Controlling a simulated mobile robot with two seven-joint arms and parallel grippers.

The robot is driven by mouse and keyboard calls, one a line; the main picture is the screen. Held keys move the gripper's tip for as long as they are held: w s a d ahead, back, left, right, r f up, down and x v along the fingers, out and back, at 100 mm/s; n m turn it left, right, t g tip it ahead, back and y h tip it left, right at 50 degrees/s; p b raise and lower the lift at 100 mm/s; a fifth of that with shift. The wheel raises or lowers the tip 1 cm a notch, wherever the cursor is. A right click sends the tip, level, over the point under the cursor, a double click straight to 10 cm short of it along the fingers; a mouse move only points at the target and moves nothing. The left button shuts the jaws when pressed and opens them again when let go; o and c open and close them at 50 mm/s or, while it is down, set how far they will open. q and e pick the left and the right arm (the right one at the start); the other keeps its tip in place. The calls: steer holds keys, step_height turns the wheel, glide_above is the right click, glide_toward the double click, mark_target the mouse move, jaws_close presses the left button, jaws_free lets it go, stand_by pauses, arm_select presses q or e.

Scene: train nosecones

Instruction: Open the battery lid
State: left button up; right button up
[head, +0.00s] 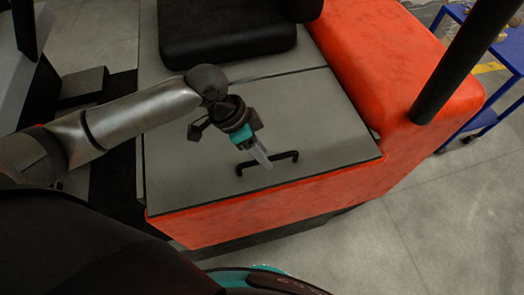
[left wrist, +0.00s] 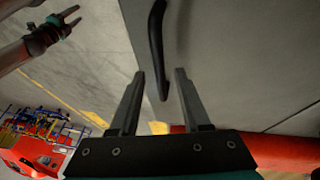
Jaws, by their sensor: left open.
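The battery lid (head: 310,115) is a flat grey panel on top of the orange vehicle, lying closed. Its black bar handle (head: 283,158) is near the front edge. My left gripper (head: 263,161) is over the handle, pointing down at it. In the left wrist view the left gripper (left wrist: 159,72) is open, and the handle (left wrist: 155,35) runs between its two fingertips. The fingers are apart on either side of it; I cannot tell whether either touches. My right gripper (left wrist: 73,19) shows at the upper left of the left wrist view, away from the lid, with its fingers apart.
A black seat (head: 225,40) stands behind the lid. An orange body section (head: 385,60) and a dark post (head: 465,60) rise on the right. A blue rack (head: 490,115) stands farther right. Concrete floor (head: 400,235) is clear at the front right.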

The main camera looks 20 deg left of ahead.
arm_select(q)
steer(key=shift+f, duration=0.1)
jaws_close()
stand_by(0.3)
stand_by(1.1)
